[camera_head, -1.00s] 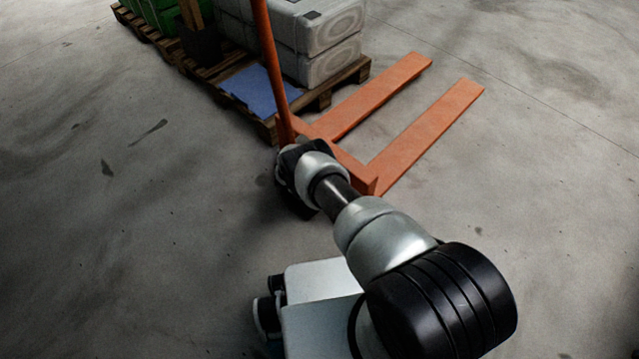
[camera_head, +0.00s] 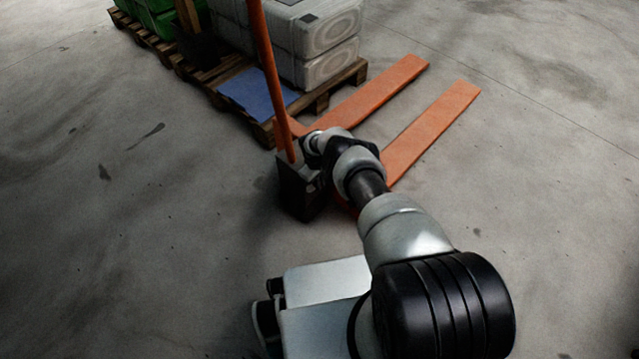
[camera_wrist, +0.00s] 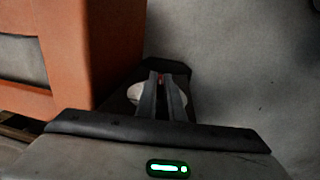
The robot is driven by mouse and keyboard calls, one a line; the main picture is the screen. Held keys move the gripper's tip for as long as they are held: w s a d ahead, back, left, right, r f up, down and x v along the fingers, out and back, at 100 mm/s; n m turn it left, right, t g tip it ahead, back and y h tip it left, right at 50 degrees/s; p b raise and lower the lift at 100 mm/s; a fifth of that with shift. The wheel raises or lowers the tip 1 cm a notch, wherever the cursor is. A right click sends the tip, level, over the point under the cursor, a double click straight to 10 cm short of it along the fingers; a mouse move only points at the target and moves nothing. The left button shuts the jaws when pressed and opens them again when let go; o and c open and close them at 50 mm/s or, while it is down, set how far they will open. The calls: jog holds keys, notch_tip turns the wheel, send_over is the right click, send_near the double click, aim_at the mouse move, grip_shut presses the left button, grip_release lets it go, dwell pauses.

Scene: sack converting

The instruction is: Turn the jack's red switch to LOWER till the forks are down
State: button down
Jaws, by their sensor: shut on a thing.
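The jack has an orange handle (camera_head: 268,75), a dark box-shaped body (camera_head: 300,190) and two orange forks (camera_head: 432,128). The forks lie low along the floor; their exact height is hard to tell. In the wrist view, my gripper (camera_wrist: 161,85) points at a dark part of the jack, with its fingers close together. A small red spot, the red switch (camera_wrist: 160,78), shows between the fingertips, and my gripper is shut on it. Its setting cannot be read. In the head view my wrist hides the fingertips and the switch, beside the jack's body.
A wooden pallet (camera_head: 262,132) with a blue sheet (camera_head: 258,92) and stacked pale sacks (camera_head: 325,40) stands just behind the jack. Green goods (camera_head: 160,18) sit further left. In the wrist view, a large orange part (camera_wrist: 115,50) rises close left of my gripper. Open concrete floor lies around.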

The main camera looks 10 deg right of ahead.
dwell(0.3)
jog(key=c, duration=1.9)
grip_release()
jog(key=shift+o, duration=0.2)
notch_tip(320, 180, up, 17)
jog(key=s+a+p, duration=0.1)
jog(key=p, duration=0.7)
jog(key=shift+s+a, duration=0.15)
jog(key=shift+a, duration=0.2)
jog(key=shift+r, duration=0.1)
